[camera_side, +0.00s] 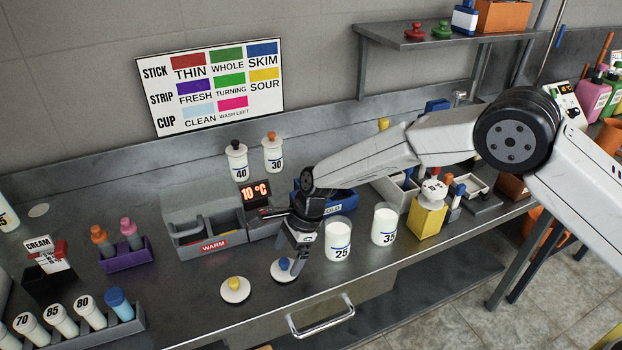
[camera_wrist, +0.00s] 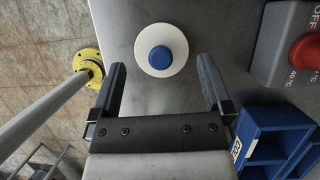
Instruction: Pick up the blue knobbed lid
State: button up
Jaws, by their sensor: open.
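The blue knobbed lid (camera_side: 284,270) is a white disc with a blue knob, lying flat on the steel counter near its front edge. In the wrist view the lid (camera_wrist: 161,51) lies just beyond the fingertips, roughly centred between them, with its blue knob facing the camera. My gripper (camera_side: 296,264) is above the lid and hides part of it in the side view. In the wrist view my gripper (camera_wrist: 161,75) has its two fingers wide apart with nothing between them. I cannot tell the exact height of the fingertips over the lid.
A yellow-knobbed lid (camera_side: 235,289) lies left of the blue one. Cups marked 25 (camera_side: 338,240) and 35 (camera_side: 384,225) stand to the right. The WARM bath (camera_side: 205,240) and blue COLD box (camera_side: 340,204) stand behind. A drawer handle (camera_side: 321,318) sticks out below the counter edge.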

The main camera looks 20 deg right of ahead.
aim_at(285, 260)
jog(key=shift+x, duration=1.6)
jog(key=shift+d, duration=0.1)
jog(key=c, duration=0.9)
jog(key=shift+w, duration=0.1)
jog(key=shift+r, duration=0.75)
jog(key=shift+s+d+r, duration=1.1)
jog(key=shift+s+r, duration=0.8)
jog(key=shift+s, duration=0.2)
jog(key=shift+s+d+r, duration=1.05)
jog(key=shift+s+r, duration=0.85)
jog(key=shift+s, duration=0.2)
jog(key=shift+s+d+r, duration=1.1)
jog(key=shift+s+r, duration=0.8)
jog(key=shift+s, duration=0.15)
